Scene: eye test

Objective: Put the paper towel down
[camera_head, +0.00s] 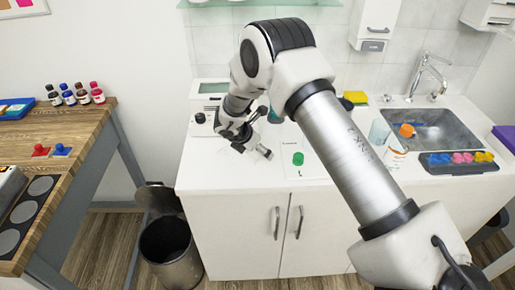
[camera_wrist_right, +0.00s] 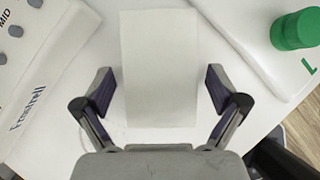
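The paper towel (camera_wrist_right: 158,60) is a plain white rectangle in the right wrist view, over the white counter (camera_head: 210,172). My right gripper (camera_head: 252,148) is low over the counter in the head view. In the wrist view its two dark-padded fingers are spread wide, one on each side of the towel, with a narrow gap at each edge. The gripper looks open and does not grip the towel. I cannot make out the towel in the head view, where the arm and gripper cover that spot. My left gripper is not in view.
A green cap (camera_head: 298,158) sits on a white board to the right. A white device (camera_head: 206,118) stands to the left. Further right are a sink (camera_head: 440,128) and a dark tray (camera_head: 458,168) of coloured pieces. An open bin (camera_head: 170,245) stands below.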

